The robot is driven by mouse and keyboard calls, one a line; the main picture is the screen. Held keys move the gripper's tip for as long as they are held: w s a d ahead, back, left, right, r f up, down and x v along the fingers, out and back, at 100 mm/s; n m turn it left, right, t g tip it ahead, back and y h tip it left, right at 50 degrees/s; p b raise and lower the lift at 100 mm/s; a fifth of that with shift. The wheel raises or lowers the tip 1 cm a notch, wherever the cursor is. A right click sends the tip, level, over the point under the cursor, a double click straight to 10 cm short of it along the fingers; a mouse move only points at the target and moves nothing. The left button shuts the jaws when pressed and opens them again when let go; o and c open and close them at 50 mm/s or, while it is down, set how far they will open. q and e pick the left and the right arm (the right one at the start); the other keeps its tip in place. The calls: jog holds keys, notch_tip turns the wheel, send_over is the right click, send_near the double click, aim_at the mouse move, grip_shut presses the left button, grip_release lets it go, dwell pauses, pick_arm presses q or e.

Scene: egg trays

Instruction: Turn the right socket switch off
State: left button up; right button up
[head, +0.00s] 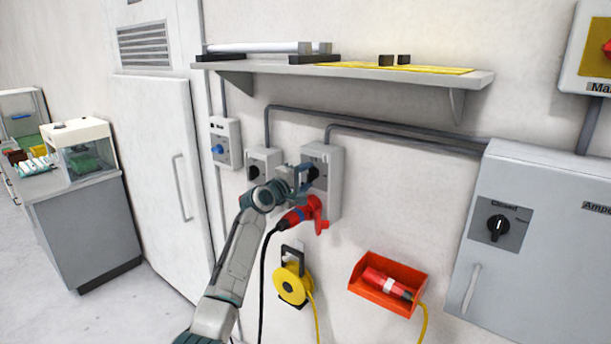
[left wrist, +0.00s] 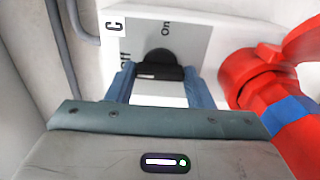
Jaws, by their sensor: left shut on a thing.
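The right socket (head: 333,160) is a grey wall box with a black rotary switch on its front. My left gripper (head: 303,178) is at this box and covers part of the switch. In the left wrist view, the black switch knob (left wrist: 158,60) sits on a grey plate between "On" on the right and a partly hidden "Off" on the left. The two blue fingers of my left gripper (left wrist: 160,82) are shut on the knob's handle. A red plug (head: 297,217) with a blue band is below the switch; it also shows in the left wrist view (left wrist: 262,85).
A similar grey socket box (head: 256,158) and a box with a blue part (head: 226,132) are to the left. A shelf (head: 400,78) is above. A yellow cable reel (head: 291,287), a red-orange bin (head: 376,296) and a grey cabinet (head: 545,165) are nearby.

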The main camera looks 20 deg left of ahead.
pick_arm(q)
jog(key=shift+f, duration=0.1)
dwell(0.3)
jog(key=o, duration=1)
jog(key=shift+a, duration=0.1)
jog(key=shift+s, duration=0.15)
jog(key=shift+s+a, duration=0.15)
jog(key=shift+s, duration=0.1)
jog(key=b+v, duration=0.4)
jog(key=v, duration=0.5)
jog(key=shift+s+a, duration=0.15)
jog(key=shift+s, duration=0.35)
